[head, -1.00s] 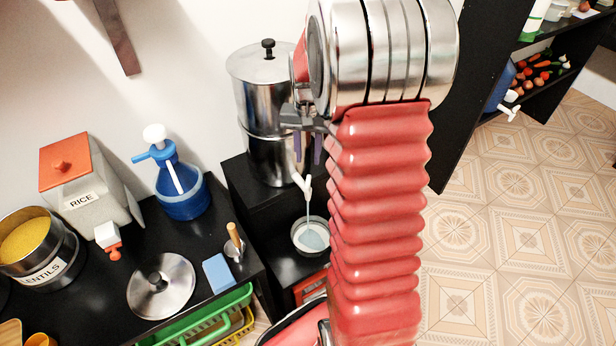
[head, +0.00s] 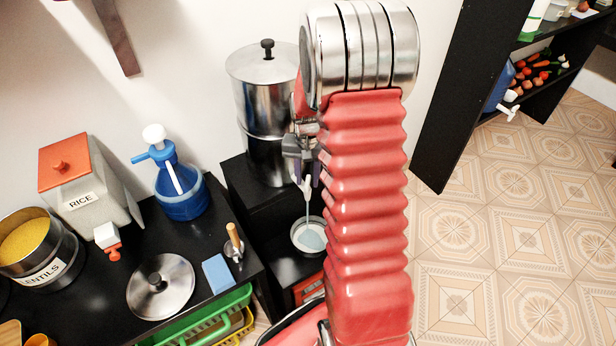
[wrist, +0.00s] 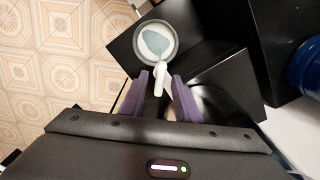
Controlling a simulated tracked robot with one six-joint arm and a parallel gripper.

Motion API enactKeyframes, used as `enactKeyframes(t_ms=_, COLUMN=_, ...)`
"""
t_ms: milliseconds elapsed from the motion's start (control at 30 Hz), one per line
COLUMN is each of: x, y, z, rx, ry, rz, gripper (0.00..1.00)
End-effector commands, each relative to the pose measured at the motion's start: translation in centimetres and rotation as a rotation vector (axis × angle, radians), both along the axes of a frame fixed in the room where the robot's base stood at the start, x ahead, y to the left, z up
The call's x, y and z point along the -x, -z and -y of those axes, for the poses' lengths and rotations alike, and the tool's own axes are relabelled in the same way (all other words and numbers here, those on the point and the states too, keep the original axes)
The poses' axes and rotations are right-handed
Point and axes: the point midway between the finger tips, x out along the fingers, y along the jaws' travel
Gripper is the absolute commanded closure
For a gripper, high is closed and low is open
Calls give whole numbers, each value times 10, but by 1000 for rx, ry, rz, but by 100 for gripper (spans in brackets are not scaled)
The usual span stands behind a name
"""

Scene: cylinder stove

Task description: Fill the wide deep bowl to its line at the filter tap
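The steel filter (head: 262,105) stands on a black stand, with its white tap (head: 307,186) low on the front. A thin stream runs from the tap into the wide bowl (head: 294,241) below it. The bowl holds pale blue water; its fill line cannot be made out. In the wrist view the bowl (wrist: 171,58) lies beyond the tap (wrist: 158,73). My gripper (head: 308,181) is at the tap. Its purple fingers (wrist: 160,78) are apart, one on each side of the tap, with gaps showing. Contact with the tap cannot be told.
The black counter at left holds a blue pump bottle (head: 180,190), a rice box (head: 75,190), a lentils tin (head: 45,262), a steel lid (head: 160,286) and a blue sponge (head: 217,271). A black shelf (head: 455,110) stands at right. The tiled floor (head: 500,230) is clear.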

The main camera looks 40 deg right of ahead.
Motion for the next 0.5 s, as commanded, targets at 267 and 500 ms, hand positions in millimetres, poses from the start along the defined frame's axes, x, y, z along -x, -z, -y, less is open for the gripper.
enactKeyframes(t_ms=267, x=0, y=0, z=0, rx=0, ry=-1, rz=0, gripper=87)
enactKeyframes(t_ms=500, x=0, y=0, z=0, rx=0, ry=-1, rz=0, gripper=100)
